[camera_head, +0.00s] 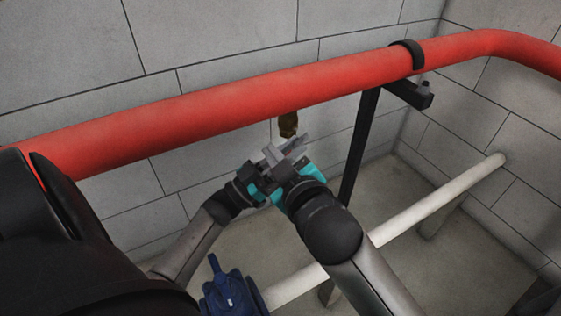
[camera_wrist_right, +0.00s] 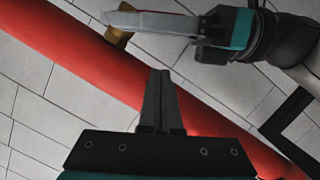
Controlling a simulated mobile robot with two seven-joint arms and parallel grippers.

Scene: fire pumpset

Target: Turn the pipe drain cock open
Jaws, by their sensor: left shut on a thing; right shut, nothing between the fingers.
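The brass pipe drain cock (camera_head: 288,124) hangs from the underside of the red pipe (camera_head: 270,98). It also shows in the right wrist view (camera_wrist_right: 121,35), partly hidden behind the fingers of my left gripper (camera_wrist_right: 150,22). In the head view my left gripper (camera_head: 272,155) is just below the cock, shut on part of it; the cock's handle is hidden. My right gripper (camera_head: 297,146) is close beside the left one, below the pipe. In the right wrist view its fingers (camera_wrist_right: 158,100) are shut and empty, apart from the cock, with the pipe behind them.
A black post with a bracket (camera_head: 365,130) supports the pipe right of the grippers. A white pipe (camera_head: 435,200) runs low across the floor. A dark blue fitting (camera_head: 232,294) is at the bottom. Grey block walls (camera_head: 230,40) stand close behind the pipe.

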